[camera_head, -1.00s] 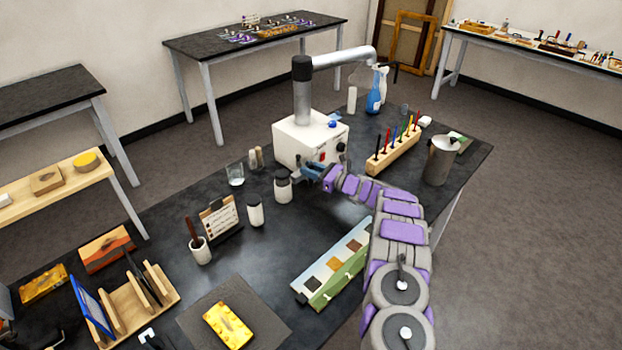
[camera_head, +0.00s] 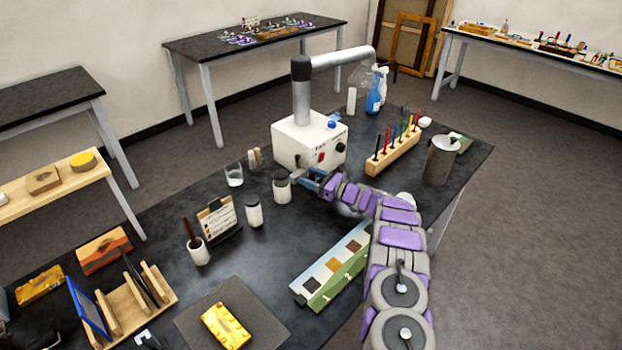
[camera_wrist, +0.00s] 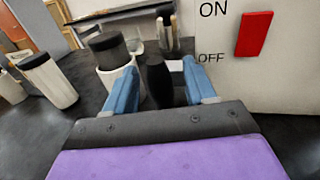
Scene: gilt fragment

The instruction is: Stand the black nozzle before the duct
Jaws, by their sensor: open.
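The black nozzle (camera_wrist: 157,82) appears as a dark tapered piece, upright between my blue fingers in the wrist view. I cannot tell whether either finger touches it. My gripper (camera_head: 309,182) is open, low over the black bench in front of the white box; its fingers also frame the nozzle in the wrist view (camera_wrist: 170,85). In the head view I cannot make out the nozzle at the fingers. The silver pipe (camera_head: 341,58), which looks like the duct, rises from the white box (camera_head: 308,142) and reaches right to a clear hood (camera_head: 361,75).
A glass (camera_head: 234,176) stands farther left. A wooden rack of coloured tools (camera_head: 393,155) stands right. Some bench (camera_head: 285,235) is bare.

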